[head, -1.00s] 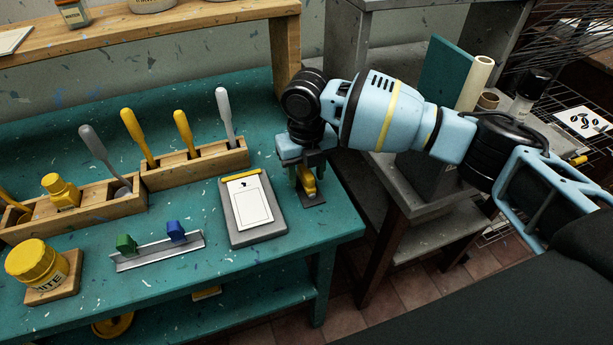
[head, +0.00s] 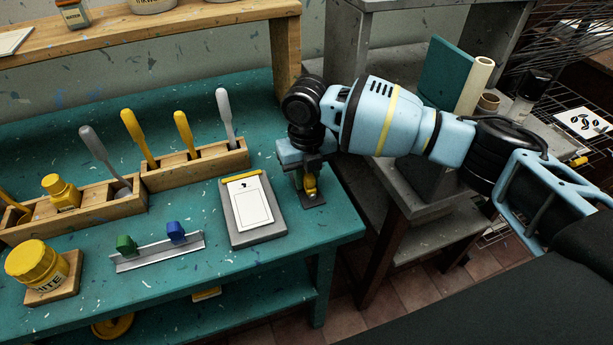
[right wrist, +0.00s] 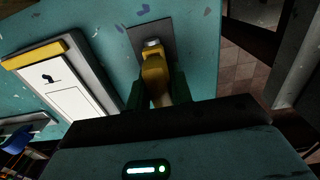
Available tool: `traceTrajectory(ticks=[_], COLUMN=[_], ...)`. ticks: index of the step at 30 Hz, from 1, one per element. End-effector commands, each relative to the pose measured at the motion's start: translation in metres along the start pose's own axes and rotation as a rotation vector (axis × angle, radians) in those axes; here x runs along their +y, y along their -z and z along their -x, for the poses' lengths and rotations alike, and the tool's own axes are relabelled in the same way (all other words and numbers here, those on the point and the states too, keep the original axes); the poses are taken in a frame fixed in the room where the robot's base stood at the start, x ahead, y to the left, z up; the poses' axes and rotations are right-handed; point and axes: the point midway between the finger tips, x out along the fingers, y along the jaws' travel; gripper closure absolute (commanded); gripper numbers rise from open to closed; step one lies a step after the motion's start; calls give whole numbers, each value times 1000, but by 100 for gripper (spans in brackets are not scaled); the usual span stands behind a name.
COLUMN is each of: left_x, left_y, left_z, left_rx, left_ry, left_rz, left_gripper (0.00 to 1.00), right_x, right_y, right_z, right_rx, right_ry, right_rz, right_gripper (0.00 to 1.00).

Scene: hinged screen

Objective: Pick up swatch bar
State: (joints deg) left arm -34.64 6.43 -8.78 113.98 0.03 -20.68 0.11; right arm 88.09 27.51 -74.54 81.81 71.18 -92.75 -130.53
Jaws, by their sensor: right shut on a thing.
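A small yellow piece (head: 311,186) with a pale metal tip stands on a dark grey square plate (head: 312,200) at the right end of the teal bench. I cannot tell for sure whether it is the swatch bar. My right gripper (head: 309,181) points down over it and is shut on it. In the right wrist view, the yellow piece (right wrist: 155,72) sits between the dark green fingers (right wrist: 157,90), its tip over the grey plate (right wrist: 163,37). The fingers hide part of its sides. My left gripper is not in view.
A grey board (head: 244,229) with white paper and a yellow strip lies just left of my gripper. A metal rail (head: 160,254) holds a green and a blue block. Wooden racks (head: 195,167) with handled tools stand behind. A wooden shelf post (head: 288,50) rises behind my wrist.

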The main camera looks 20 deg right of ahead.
Motion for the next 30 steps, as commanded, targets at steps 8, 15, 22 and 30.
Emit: traceTrajectory(ticks=[8, 15, 22, 30], left_x=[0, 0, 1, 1], left_y=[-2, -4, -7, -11], left_z=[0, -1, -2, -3], left_rx=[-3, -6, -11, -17], left_ry=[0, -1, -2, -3], left_rz=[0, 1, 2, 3], left_gripper=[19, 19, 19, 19], right_x=[0, 27, 82, 128], right_y=[-1, 13, 39, 61], right_z=[20, 37, 42, 47], right_rx=[-3, 0, 0, 0], right_ry=[-1, -3, -3, -1], right_rz=[1, 9, 8, 4], right_gripper=[100, 100, 100, 100])
